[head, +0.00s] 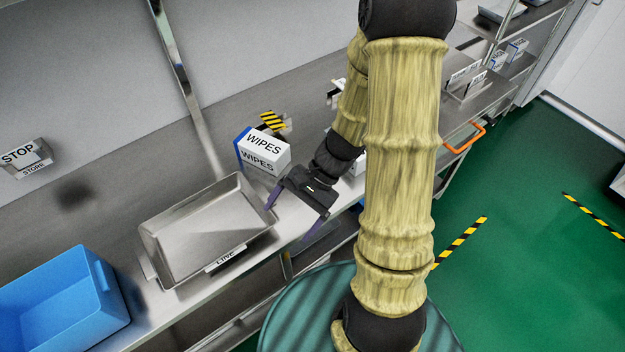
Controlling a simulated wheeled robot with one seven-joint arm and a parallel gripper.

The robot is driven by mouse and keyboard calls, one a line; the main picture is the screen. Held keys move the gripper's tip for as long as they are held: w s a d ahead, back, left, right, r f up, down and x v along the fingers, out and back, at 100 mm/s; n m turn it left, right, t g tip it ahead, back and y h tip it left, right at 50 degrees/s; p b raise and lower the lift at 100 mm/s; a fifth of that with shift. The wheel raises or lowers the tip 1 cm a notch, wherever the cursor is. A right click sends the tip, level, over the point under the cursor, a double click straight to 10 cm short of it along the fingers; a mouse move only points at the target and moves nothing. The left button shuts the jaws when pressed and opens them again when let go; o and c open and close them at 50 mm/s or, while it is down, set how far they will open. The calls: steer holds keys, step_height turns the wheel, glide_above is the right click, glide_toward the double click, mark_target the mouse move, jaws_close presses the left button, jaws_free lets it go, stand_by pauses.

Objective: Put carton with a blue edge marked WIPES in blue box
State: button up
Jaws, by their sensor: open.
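The white carton with a blue edge marked WIPES (264,152) stands upright on the metal bench, behind the right end of the metal tray. The blue box (62,296) is at the lower left, partly cut off by the frame edge; the part of its inside that shows looks empty. My gripper (291,221) is open and empty, with its purple fingers pointing down and left. It is in front of the carton and just right of the tray, apart from the carton. My arm hides part of the bench to the right.
An empty metal tray (207,229) with a label on its front lies between the blue box and the carton. A STOP sign block (25,157) is at the left. A yellow-black striped piece (272,121) is behind the carton. Shelves with white cartons (516,50) stand at the upper right.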

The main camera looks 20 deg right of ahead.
steer(key=w+d+r+n+t+h, duration=0.1)
steer(key=d+r+n+t+h, duration=0.4)
steer(key=r+n+h, duration=0.3)
steer(key=shift+d+r+n, duration=0.2)
steer(key=shift+r+n, duration=0.05)
steer(key=shift+n, duration=0.65)
